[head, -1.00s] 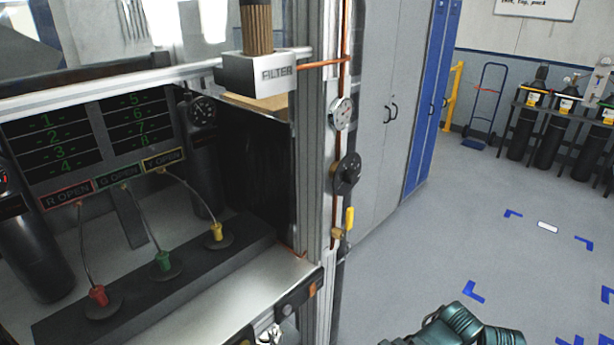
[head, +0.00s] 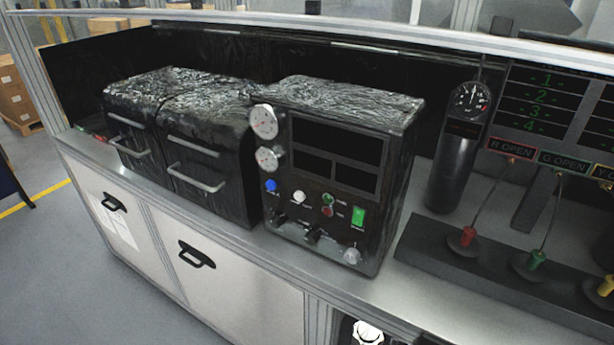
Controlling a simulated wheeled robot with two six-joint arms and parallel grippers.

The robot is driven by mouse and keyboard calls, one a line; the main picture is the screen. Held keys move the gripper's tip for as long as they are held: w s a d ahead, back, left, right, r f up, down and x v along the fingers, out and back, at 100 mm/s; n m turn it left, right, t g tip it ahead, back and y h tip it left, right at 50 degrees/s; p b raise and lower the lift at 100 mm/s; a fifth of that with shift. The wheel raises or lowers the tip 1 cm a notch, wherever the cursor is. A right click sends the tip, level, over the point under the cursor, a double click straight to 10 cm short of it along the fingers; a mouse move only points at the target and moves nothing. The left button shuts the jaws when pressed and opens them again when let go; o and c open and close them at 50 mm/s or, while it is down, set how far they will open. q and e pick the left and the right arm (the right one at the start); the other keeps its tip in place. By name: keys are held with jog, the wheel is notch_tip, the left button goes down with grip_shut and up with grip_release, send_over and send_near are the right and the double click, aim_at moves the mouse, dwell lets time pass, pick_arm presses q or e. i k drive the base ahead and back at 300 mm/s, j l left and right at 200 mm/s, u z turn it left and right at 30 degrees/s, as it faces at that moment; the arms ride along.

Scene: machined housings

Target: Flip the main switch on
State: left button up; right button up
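A black control box (head: 338,160) stands on the bench in the middle of the head view. Dark knobs (head: 312,236) and a pale knob (head: 351,256) are along the bottom. The labels are too small to read, so I cannot tell which control is the main switch or its position. Neither of my grippers is in view.
Two black drawer-like units (head: 180,140) with bar handles stand left of the box. A dark cylinder with a gauge (head: 470,100) and a strip of red, green and yellow plugs (head: 440,245) are at the right. Floor is clear at lower left.

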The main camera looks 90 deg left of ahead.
aim_at(358, 214)
jog(key=u, duration=2.8)
